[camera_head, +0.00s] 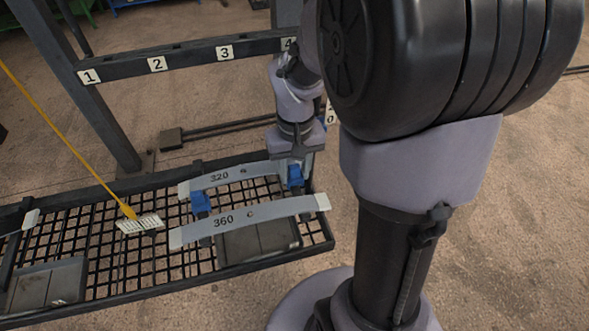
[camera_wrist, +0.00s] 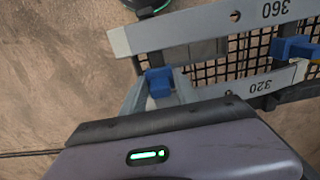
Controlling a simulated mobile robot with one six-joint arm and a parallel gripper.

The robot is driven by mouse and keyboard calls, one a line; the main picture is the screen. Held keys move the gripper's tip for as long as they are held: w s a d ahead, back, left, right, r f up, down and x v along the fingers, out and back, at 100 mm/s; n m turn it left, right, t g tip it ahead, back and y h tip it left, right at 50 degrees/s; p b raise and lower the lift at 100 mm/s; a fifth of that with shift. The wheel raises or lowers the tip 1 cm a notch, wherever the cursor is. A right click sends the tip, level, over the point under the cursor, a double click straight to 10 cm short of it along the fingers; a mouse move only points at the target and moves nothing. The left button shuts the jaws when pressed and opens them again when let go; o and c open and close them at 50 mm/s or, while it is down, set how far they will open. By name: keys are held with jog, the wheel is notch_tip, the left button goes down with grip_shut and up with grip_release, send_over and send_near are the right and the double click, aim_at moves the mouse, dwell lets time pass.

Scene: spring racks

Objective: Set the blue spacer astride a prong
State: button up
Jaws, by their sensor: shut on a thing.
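My gripper (camera_head: 298,163) reaches down at the right end of the mesh tray, shut on a blue spacer (camera_head: 295,178). In the wrist view this spacer (camera_wrist: 158,82) shows between the grey fingers, by the ends of the two grey springs. A second blue spacer (camera_head: 201,202) is near the springs' left end; it also shows in the wrist view (camera_wrist: 294,48). I cannot tell which parts are prongs, or whether the held spacer sits astride anything; its lower part is hidden.
Springs marked 320 (camera_head: 240,173) and 360 (camera_head: 260,212) lie across the mesh tray (camera_head: 82,232). A numbered dark bar (camera_head: 190,59) runs above and behind. A yellow line (camera_head: 60,135) slants down to a pale tag (camera_head: 140,224). Grey blocks (camera_head: 45,286) lie at lower left.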

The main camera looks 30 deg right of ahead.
jog(key=shift+f, duration=0.2)
dwell(0.5)
jog(key=shift+f+b, duration=0.35)
jog(key=shift+f, duration=0.05)
jog(key=shift+f, duration=0.2)
jog(key=o, duration=1.1)
jog(key=shift+r, duration=0.1)
